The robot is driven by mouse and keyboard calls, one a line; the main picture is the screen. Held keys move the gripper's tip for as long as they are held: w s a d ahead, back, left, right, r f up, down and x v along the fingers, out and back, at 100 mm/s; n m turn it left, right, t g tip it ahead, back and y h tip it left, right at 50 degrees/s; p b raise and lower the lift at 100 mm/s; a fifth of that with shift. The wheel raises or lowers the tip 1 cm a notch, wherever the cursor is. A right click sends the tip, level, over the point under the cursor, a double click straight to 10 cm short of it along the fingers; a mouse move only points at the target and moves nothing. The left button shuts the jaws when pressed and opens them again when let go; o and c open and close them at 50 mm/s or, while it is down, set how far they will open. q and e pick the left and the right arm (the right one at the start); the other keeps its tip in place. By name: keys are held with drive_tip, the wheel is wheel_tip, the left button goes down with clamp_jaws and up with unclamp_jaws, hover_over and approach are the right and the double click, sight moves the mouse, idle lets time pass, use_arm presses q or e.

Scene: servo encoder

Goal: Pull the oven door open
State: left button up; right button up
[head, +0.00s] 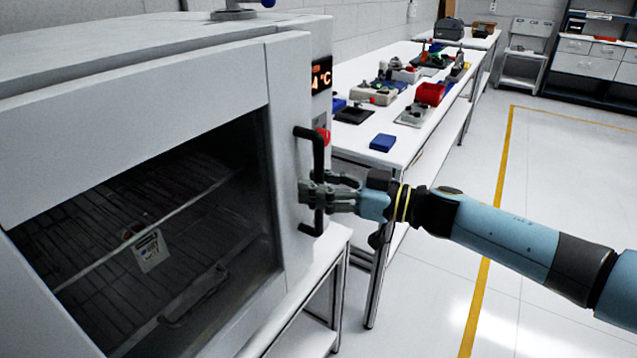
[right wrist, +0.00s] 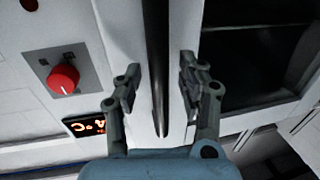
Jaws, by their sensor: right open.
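The grey oven stands at the left in the head view, and its door (head: 283,120) with a dark window looks closed. A black vertical bar handle (head: 318,160) is on the door's right side. My right gripper (head: 308,192) is at the lower half of the handle. In the right wrist view the handle (right wrist: 157,60) runs between the two open fingers of my right gripper (right wrist: 160,85), with a gap on each side. Through the window a wire rack and an item with a white label (head: 150,250) show inside. My left gripper is not in view.
A red knob (right wrist: 63,79) and a lit display (head: 321,75) are on the oven's front beside the door. A white workbench (head: 425,150) with a red bin (head: 430,94) and a blue box (head: 382,143) stands behind. The floor at the right is clear.

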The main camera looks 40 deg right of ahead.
drive_tip(key=shift+c, duration=0.4)
clamp_jaws()
